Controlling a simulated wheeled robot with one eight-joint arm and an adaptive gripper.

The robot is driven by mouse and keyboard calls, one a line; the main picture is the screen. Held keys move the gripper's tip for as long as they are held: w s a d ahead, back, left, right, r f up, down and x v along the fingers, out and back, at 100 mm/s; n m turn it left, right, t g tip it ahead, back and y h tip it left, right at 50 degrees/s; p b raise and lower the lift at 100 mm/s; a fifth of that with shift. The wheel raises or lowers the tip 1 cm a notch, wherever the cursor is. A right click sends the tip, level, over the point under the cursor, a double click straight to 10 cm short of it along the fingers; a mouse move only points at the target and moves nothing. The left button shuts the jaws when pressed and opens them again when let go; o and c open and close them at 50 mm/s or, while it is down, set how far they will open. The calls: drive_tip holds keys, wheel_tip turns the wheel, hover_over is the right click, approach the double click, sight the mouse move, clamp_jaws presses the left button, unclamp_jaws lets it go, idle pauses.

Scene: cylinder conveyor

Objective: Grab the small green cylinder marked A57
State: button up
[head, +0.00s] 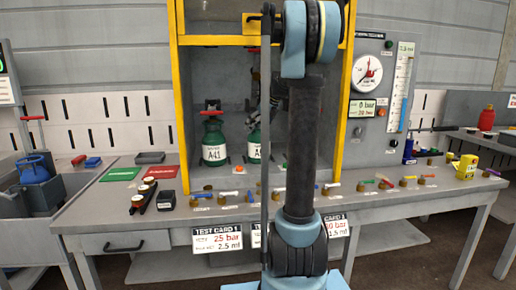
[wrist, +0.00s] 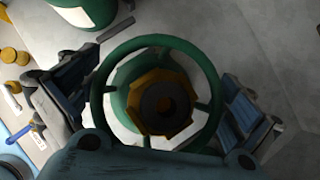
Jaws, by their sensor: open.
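Two small green cylinders stand in the yellow-framed cabinet in the head view. The left one (head: 214,143) has a white label reading A41. The right one (head: 253,147) has a white label starting with A; the rest is hidden behind my arm. In the wrist view, a green cylinder with a round green collar (wrist: 154,43) and a yellow valve lies between my gripper's fingers (wrist: 155,103). The fingers are open, one at each side of the collar, with gaps showing. The label of this cylinder is not visible there. In the head view my gripper is mostly hidden behind my arm.
Another green cylinder (wrist: 85,12) with a white label stands close by in the wrist view. The cabinet's yellow frame (head: 177,100) borders the space at both sides. Several small brass fittings and coloured tools lie on the grey bench (head: 110,213) in front.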

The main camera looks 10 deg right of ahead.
drive_tip(key=shift+x, duration=0.9)
drive_tip(key=shift+s, duration=0.15)
drive_tip(key=c, duration=2)
drive_tip(key=shift+r, duration=0.15)
